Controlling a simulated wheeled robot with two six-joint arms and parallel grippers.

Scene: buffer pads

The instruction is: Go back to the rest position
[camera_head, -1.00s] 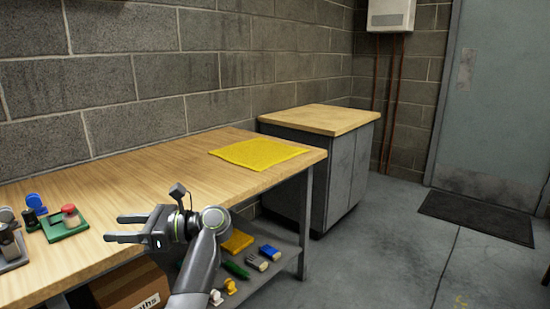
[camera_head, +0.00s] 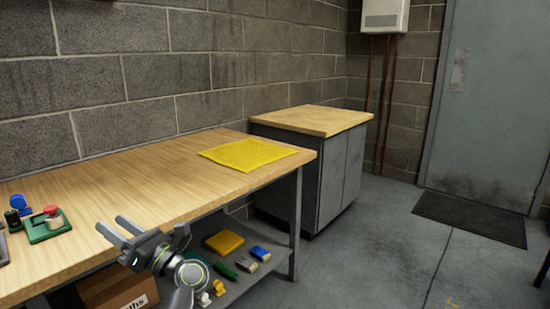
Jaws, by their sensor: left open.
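My left gripper (camera_head: 113,229) is open and empty. Its two fingers point up and to the left, over the front edge of the workbench (camera_head: 130,185). Nothing lies between the fingers. A yellow pad (camera_head: 247,154) lies flat near the right end of the bench, well apart from the gripper. A green base with a red-topped piece (camera_head: 46,224) sits at the bench's left end, left of the gripper. My right gripper is not in view.
A lower shelf (camera_head: 262,268) holds a yellow block (camera_head: 224,242), a blue-and-white item (camera_head: 260,253) and other small things. A cardboard box (camera_head: 118,293) is below the bench. A grey cabinet (camera_head: 326,185) stands to the right. A dark mat (camera_head: 470,219) lies by the door.

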